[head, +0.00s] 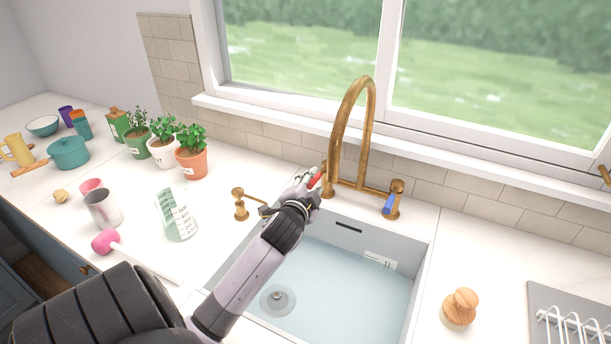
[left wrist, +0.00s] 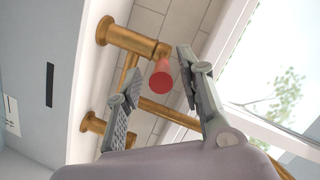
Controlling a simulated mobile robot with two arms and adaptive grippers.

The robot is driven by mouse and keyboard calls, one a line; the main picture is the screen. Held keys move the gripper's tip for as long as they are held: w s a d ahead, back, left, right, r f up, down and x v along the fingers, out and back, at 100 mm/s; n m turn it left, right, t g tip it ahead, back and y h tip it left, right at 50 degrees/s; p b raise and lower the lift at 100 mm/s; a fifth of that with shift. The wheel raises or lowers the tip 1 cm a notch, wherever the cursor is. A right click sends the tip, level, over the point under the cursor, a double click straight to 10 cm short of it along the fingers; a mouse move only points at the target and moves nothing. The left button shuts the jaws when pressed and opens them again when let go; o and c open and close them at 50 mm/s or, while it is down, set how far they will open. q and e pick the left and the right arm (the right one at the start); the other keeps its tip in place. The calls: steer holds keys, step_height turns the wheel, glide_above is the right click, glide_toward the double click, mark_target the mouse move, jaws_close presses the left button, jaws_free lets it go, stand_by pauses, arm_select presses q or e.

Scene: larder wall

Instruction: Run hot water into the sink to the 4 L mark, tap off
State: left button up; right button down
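The brass tap (head: 352,120) stands behind the sink, with a red-marked lever (head: 316,178) on its left and a blue-marked lever (head: 389,205) on its right. My left gripper (head: 311,182) is at the red lever. In the left wrist view, its fingers (left wrist: 160,72) are spread apart, with the red lever end (left wrist: 161,80) between them; contact is unclear. The sink (head: 345,285) shows its drain (head: 277,301) and a marked label (head: 381,260) on the back wall. I see no stream or clear water surface. My right gripper is out of view.
A small brass fitting (head: 240,204) stands left of the tap. A wooden-topped brush (head: 459,307) and dish rack (head: 570,325) are right.

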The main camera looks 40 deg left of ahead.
arm_select(q)
steer(key=v, duration=0.9)
steer(key=shift+s, duration=0.25)
steer(key=shift+d+r, duration=0.1)
